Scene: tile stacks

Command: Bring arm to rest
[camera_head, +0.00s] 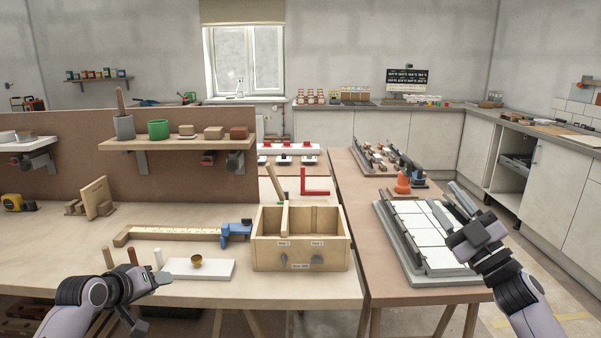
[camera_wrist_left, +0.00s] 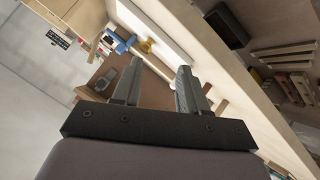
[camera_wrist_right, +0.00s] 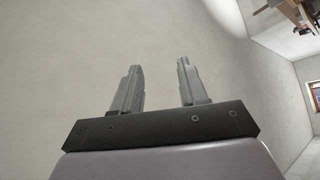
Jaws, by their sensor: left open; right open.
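My left gripper (camera_head: 152,294) is at the lower left, by the front edge of the left bench. Its two fingers stand apart with nothing between them in the left wrist view (camera_wrist_left: 157,80). My right gripper (camera_head: 441,194) points up and to the left above the right table. It overlaps the right side of the tile rack (camera_head: 394,245) in the head view. Its fingers are spread and empty in the right wrist view (camera_wrist_right: 158,66), against a plain pale surface. White tiles (camera_head: 431,240) lie in rows on the grey rack.
A two-compartment wooden box (camera_head: 300,262) stands at the left bench's front edge. A white block (camera_head: 205,269) with a small brass cup (camera_head: 196,261) is left of it. An orange cone-shaped item (camera_head: 403,184) stands behind the rack. Open floor lies right of the right table.

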